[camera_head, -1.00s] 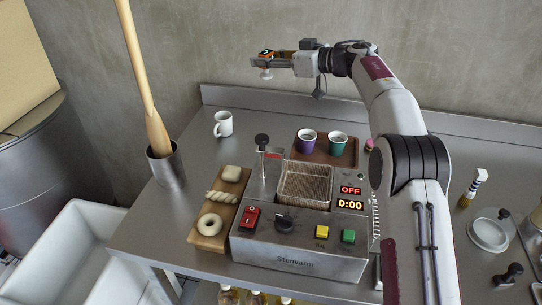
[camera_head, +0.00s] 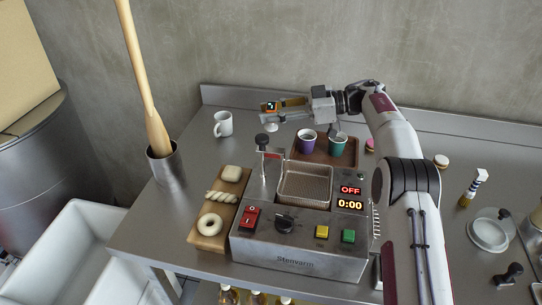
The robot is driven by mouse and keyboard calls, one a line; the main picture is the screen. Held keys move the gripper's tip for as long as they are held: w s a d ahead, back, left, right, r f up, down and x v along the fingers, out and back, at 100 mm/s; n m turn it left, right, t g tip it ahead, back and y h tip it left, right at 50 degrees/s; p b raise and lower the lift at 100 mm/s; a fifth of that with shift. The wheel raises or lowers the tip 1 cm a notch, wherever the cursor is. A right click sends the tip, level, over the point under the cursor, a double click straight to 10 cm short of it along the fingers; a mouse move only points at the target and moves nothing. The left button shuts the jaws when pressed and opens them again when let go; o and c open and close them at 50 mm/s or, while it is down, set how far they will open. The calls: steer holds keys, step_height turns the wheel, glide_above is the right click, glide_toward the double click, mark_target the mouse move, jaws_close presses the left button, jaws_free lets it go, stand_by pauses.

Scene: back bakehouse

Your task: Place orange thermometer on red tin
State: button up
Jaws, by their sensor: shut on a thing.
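My gripper (camera_head: 283,104) is over the back of the steel table, left of the tray with the cups, its fingers pointing left. It is shut on the orange thermometer (camera_head: 270,107), a small orange piece with a dark display face at the fingertips. A small pale round part shows just below the fingers. The fingers partly hide the thermometer. I cannot make out a red tin in this view.
A brown tray (camera_head: 345,160) holds a purple cup (camera_head: 307,142) and a teal cup (camera_head: 337,146). A white mug (camera_head: 223,124) stands to the left. The Stenvarm machine (camera_head: 300,250) fills the front, beside a board (camera_head: 208,240) with dough pieces. Macarons (camera_head: 441,161) lie right of my arm.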

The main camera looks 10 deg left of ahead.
mark_target(271, 128)
steer(key=shift+s+r, duration=0.15)
steer(key=shift+r, duration=0.6)
steer(key=shift+s+r+m+t, duration=0.2)
steer(key=shift+r+m+t, duration=0.2)
steer(key=shift+w+f+m+t, duration=0.1)
steer(key=shift+f+m+t, duration=0.35)
steer(key=shift+f, duration=0.3)
steer(key=shift+w+f+t, duration=0.1)
steer(key=shift+f+t, duration=0.15)
steer(key=shift+f, duration=0.1)
steer(key=shift+w, duration=0.15)
steer(key=shift+f, duration=0.15)
steer(key=shift+f, duration=3.05)
